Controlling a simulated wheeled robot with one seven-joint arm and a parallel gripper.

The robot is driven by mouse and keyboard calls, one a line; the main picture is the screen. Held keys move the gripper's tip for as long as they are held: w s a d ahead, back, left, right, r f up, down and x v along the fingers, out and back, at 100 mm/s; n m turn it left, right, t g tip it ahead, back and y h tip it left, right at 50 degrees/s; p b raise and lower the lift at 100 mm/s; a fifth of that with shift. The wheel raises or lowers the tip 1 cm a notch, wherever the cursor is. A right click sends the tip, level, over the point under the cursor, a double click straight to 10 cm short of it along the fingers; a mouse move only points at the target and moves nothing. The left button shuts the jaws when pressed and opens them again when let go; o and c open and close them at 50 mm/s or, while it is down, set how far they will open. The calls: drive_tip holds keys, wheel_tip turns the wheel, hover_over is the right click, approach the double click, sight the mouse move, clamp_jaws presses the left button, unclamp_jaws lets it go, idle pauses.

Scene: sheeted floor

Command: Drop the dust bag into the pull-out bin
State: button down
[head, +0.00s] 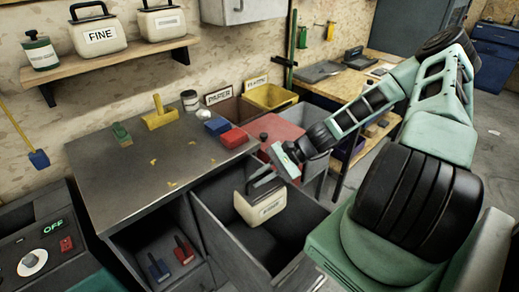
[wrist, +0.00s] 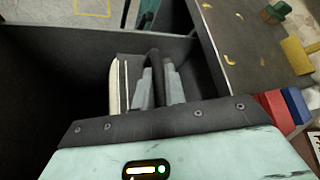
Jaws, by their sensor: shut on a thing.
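The dust bag (head: 260,204) is cream with a dark top, a handle and a label on its front. My gripper (head: 266,182) is shut on its handle from above, and the bag hangs roughly upright. The pull-out bin (head: 215,232) is a dark grey open-topped box, pulled out from under the bench. The bag is over or within the bin's opening; its exact height is unclear. In the wrist view the fingers (wrist: 158,88) close on the dark handle, the bag's pale edge (wrist: 117,88) shows beside them, and the dark bin wall (wrist: 50,65) lies around.
The grey workbench (head: 160,160) holds a red block (head: 234,138), a yellow tool (head: 160,112) and a green brush (head: 121,134). Two similar bags (head: 98,35) stand on the wall shelf. Red and blue brushes lie in an open compartment (head: 150,245) left of the bin.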

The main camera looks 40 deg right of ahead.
drive_tip(key=shift+n+g, duration=0.4)
drive_tip(key=shift+n, duration=0.2)
wheel_tip(320, 180, up, 9)
drive_tip(key=shift+a+f+p, duration=0.1)
drive_tip(key=shift+p, duration=0.3)
wheel_tip(320, 180, down, 6)
drive_tip(key=b, duration=0.6)
drive_tip(key=shift+b, duration=0.3)
drive_tip(key=c, duration=1.4)
unclamp_jaws()
drive_tip(key=shift+o, duration=0.2)
drive_tip(key=v, duration=1.7)
drive_tip(key=shift+d, duration=0.35)
drive_tip(key=shift+w+f, duration=0.1)
drive_tip(key=shift+w, duration=0.05)
